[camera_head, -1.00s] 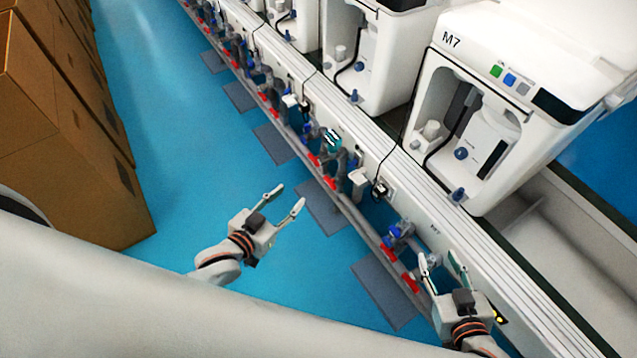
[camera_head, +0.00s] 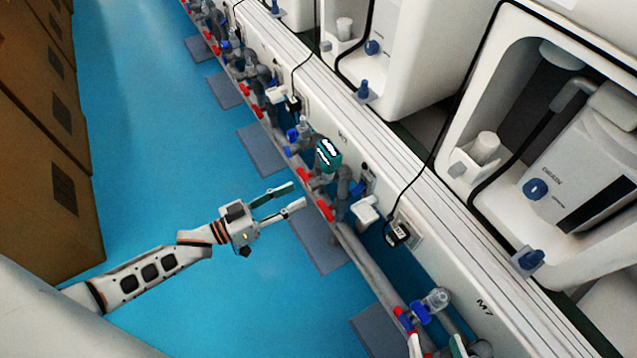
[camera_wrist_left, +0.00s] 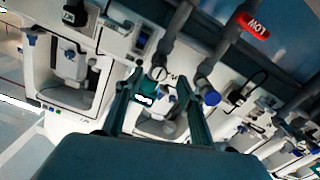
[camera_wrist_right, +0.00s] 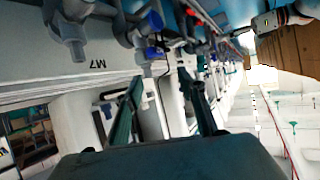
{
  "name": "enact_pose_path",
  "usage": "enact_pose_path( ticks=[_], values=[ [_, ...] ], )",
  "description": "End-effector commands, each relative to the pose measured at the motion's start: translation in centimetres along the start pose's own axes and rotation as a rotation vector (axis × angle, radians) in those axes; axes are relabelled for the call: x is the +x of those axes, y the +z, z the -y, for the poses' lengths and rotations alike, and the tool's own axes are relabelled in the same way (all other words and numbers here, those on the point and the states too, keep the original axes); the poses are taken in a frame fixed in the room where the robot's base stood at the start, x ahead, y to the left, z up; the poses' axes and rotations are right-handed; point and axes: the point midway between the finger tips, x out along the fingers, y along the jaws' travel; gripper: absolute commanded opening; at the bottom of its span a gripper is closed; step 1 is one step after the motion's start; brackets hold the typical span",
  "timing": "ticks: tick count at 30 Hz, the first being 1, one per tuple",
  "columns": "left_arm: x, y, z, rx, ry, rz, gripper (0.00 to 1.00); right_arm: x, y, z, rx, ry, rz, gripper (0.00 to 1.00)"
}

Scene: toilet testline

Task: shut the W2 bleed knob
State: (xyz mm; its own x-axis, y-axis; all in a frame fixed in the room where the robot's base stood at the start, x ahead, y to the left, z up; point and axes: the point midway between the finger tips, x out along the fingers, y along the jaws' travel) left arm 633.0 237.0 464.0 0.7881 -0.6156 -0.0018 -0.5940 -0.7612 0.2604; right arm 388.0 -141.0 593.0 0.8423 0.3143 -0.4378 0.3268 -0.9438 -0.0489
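I cannot read a W2 label, so which knob is the W2 bleed knob is unclear. In the head view blue knobs sit on the grey pipework, one (camera_head: 420,312) beside a clear bulb near my right gripper and one (camera_head: 292,136) beside a teal meter (camera_head: 328,153). My left gripper (camera_head: 297,195) is open and empty, left of the pipe with red handles. The left wrist view shows a blue knob (camera_wrist_left: 211,98) beyond its right finger. My right gripper (camera_head: 434,346) is open, partly cut off at the bottom edge. Its wrist view shows a blue knob (camera_wrist_right: 154,20) above the fingers.
White machines (camera_head: 545,150) stand along the bench at right, with black cables hanging over its front. Red handles (camera_head: 326,210) line the low pipe, and a red LOW tag (camera_wrist_left: 253,25) shows in the left wrist view.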

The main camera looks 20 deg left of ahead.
Motion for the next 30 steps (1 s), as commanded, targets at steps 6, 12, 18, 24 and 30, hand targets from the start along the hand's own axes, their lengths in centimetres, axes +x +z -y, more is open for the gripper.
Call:
enact_pose_path(
  ticks=[6,12,18,24,30],
  values=[
    [3.3,-0.1,-0.1,0.001,0.001,-0.003,0.39,0.1,-0.4,0.2,0.018,-0.004,-0.013,0.40],
    [6.0,0.0,-0.1,0.000,0.000,-0.002,0.39,0.2,-0.3,0.7,0.053,-0.012,-0.018,0.40],
    [7.2,-0.1,-0.1,0.001,0.000,-0.001,0.39,0.3,-0.3,1.2,0.080,-0.019,-0.024,0.40],
    [7.4,-0.2,-0.1,0.002,0.000,-0.002,0.39,0.3,-0.4,1.2,0.083,-0.021,-0.027,0.40],
    [7.3,-0.2,-0.1,0.002,0.000,-0.002,0.02,0.3,-0.4,1.2,0.082,-0.021,-0.027,0.40]
  ],
)
